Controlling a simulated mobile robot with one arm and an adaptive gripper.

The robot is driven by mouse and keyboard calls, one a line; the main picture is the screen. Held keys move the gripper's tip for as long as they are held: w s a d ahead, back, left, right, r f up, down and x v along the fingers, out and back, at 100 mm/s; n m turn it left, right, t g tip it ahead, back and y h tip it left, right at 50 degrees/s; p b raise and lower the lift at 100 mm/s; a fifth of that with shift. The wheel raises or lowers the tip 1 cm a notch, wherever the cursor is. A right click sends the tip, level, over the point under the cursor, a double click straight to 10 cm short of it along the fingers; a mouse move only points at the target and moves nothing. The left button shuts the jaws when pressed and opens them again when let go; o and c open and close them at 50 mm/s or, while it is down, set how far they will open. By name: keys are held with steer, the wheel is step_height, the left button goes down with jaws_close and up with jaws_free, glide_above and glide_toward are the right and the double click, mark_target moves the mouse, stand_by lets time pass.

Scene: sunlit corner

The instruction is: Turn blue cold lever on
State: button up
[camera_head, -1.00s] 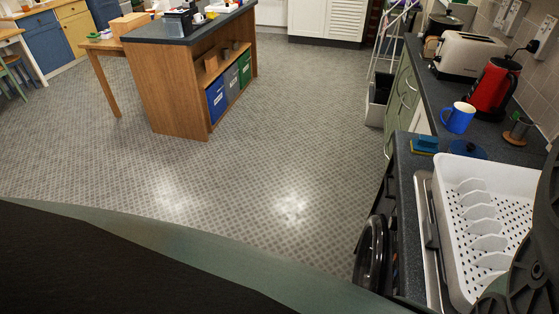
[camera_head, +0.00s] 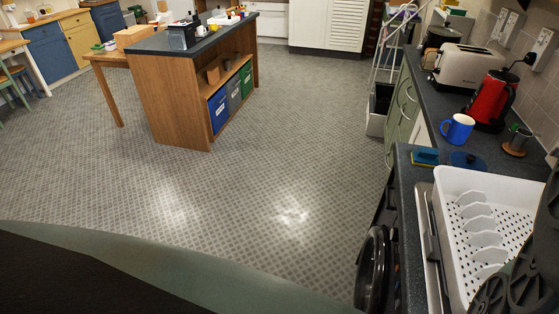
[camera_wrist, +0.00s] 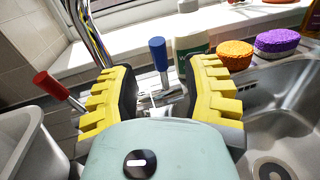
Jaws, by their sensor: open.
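The blue cold lever (camera_wrist: 158,54) stands up from the chrome tap base in the wrist view, its blue handle nearly upright. It appears between the two yellow fingers of my gripper (camera_wrist: 160,68), beyond them. The fingers are apart with nothing held; I cannot tell whether either touches the lever's base. The red lever (camera_wrist: 50,86) slants out to the left, outside the left finger. The chrome tap spout (camera_wrist: 88,32) rises behind the left finger. In the head view the taps and gripper are out of sight.
In the wrist view, a bottle (camera_wrist: 190,46) stands behind the right finger, beside orange (camera_wrist: 235,54) and purple (camera_wrist: 277,41) scrubbers. The metal sink (camera_wrist: 285,105) is at right. The white dish rack (camera_head: 478,215), blue mug (camera_head: 457,129) and red kettle (camera_head: 492,97) line the counter. The floor is clear.

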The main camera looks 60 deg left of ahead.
steer(key=shift+b+x, duration=0.75)
steer(key=shift+x, duration=1.6)
jaws_close()
